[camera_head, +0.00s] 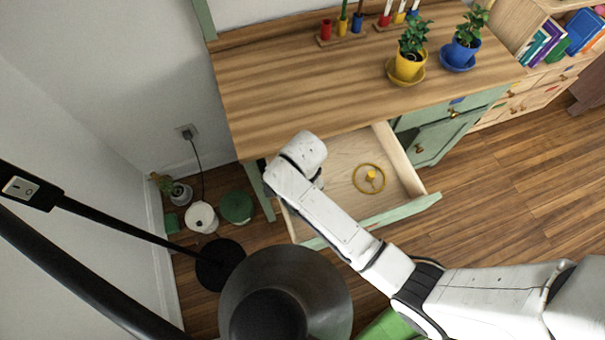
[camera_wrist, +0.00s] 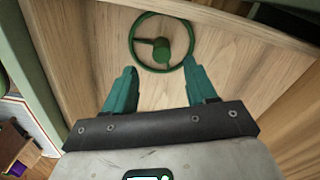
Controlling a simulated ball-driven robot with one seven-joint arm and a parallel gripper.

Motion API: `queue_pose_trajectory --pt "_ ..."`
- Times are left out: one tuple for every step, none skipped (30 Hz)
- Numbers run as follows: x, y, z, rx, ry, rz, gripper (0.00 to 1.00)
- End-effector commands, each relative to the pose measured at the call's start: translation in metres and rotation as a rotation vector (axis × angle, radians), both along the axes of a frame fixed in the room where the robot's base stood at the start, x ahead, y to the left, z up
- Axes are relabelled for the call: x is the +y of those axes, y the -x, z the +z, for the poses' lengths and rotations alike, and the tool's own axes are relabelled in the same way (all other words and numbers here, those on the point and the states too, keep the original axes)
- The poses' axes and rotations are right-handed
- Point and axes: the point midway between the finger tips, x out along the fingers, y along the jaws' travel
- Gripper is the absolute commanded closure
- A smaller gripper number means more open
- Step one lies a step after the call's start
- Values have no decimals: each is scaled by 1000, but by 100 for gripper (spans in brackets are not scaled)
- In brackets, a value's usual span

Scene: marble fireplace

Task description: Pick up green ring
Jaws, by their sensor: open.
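A green ring (camera_wrist: 161,48) with a hub and spoke lies on the wooden drawer floor at the top centre of the wrist view. My gripper (camera_wrist: 159,72) is open, its two teal fingers apart and nothing between them. The fingertips point at the near edge of the ring; I cannot tell the height gap. In the head view my wrist covers the left part of the open drawer (camera_head: 345,183), hiding the fingers and the green ring. A yellow ring (camera_head: 369,179) with a yellow hub lies in the drawer to the right of my arm.
The drawer's green front (camera_head: 375,219) and side walls surround the rings. The wooden desktop (camera_head: 310,85) overhangs the drawer's back. A lower cabinet door (camera_head: 440,143) stands open at right.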

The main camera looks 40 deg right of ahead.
Motion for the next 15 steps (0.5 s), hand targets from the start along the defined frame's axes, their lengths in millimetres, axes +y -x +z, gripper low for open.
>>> queue_pose_trajectory --pt "0 0 -7 1 0 0 44" --pt "0 0 -10 2 0 0 44" --pt "0 0 -13 0 0 0 44" --pt "0 0 -15 -1 0 0 44" --pt "0 0 -16 0 0 0 44" --pt "0 0 -18 0 0 0 44" --pt "0 0 -20 0 0 0 44" --pt "0 0 -22 0 0 0 44" --pt "1 -1 -26 0 0 0 44" --pt "1 -1 -29 2 0 0 44" --pt "1 -1 -33 2 0 0 44" --pt "1 -1 -39 2 0 0 44" --pt "2 -2 -44 2 1 0 44" --pt "2 -2 -47 1 1 0 44" --pt "2 -2 -54 2 1 0 44"
